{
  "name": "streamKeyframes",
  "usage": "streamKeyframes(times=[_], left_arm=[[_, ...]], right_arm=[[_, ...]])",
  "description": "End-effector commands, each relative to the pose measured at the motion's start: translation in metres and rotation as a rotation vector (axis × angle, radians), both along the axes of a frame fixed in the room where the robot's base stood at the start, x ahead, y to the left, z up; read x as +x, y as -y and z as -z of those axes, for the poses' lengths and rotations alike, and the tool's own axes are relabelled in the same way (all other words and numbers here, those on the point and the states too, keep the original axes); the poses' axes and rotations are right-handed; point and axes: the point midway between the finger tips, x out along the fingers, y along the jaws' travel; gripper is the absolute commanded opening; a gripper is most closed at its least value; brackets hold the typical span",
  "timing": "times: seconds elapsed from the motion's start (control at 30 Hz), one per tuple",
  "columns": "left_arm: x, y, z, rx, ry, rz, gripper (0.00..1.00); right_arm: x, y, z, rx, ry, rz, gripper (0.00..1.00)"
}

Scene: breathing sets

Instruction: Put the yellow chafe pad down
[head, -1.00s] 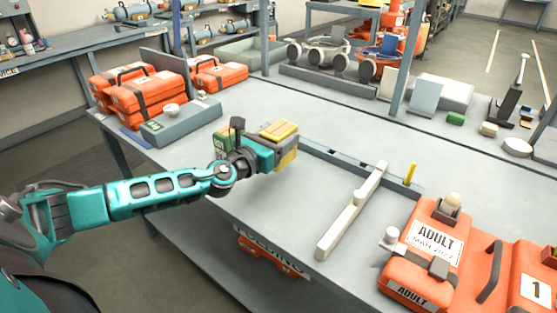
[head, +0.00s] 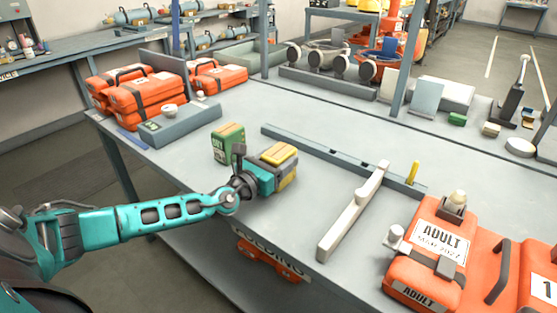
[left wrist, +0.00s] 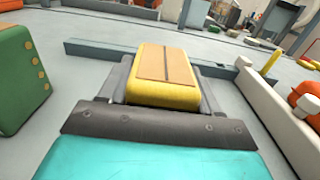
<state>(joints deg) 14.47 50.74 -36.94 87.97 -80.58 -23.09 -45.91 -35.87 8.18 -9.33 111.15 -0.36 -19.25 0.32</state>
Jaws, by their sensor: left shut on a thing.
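The yellow chafe pad (head: 278,154) has a tan strip on top and is held in my left gripper (head: 284,166) over the near left part of the workbench. In the left wrist view the yellow pad (left wrist: 164,76) sits between the two dark fingers of the left gripper (left wrist: 163,85), which are shut on it. Whether its underside touches the bench is hidden. My right gripper does not show.
A green block (head: 229,144) stands just left of the left gripper. A grey rail (head: 310,145) lies behind it and a white bar (head: 352,215) to the right. Orange ADULT cases (head: 428,262) fill the right front. Bare bench lies between gripper and white bar.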

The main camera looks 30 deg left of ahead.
Motion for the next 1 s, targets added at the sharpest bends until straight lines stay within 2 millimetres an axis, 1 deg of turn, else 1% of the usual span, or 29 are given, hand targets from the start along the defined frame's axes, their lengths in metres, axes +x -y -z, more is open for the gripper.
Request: streamKeyframes(times=[0.03, 0.2, 0.3, 0.5, 0.63, 0.77, 1.0], left_arm=[[0.0, 0.0, 0.002, 0.0, -0.001, 0.0, 0.65], [0.0, 0.0, 0.001, 0.0, -0.001, 0.0, 0.81], [0.0, 0.0, 0.001, 0.0, -0.001, 0.0, 0.89], [0.0, 0.0, 0.001, 0.0, -0.001, 0.0, 0.89], [-0.002, 0.0, -0.002, 0.001, -0.002, 0.0, 0.89], [-0.018, -0.002, 0.0, 0.002, -0.005, 0.0, 0.89], [-0.061, -0.005, 0.0, 0.002, -0.006, 0.003, 0.89]], right_arm=[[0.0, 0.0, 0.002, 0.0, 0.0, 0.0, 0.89], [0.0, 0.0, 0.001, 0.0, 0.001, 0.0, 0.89], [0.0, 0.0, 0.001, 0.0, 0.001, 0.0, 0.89], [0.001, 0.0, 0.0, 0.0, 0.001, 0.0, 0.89], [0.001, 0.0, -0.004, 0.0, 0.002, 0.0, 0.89], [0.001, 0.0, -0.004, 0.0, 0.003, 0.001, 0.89], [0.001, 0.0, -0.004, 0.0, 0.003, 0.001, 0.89]])
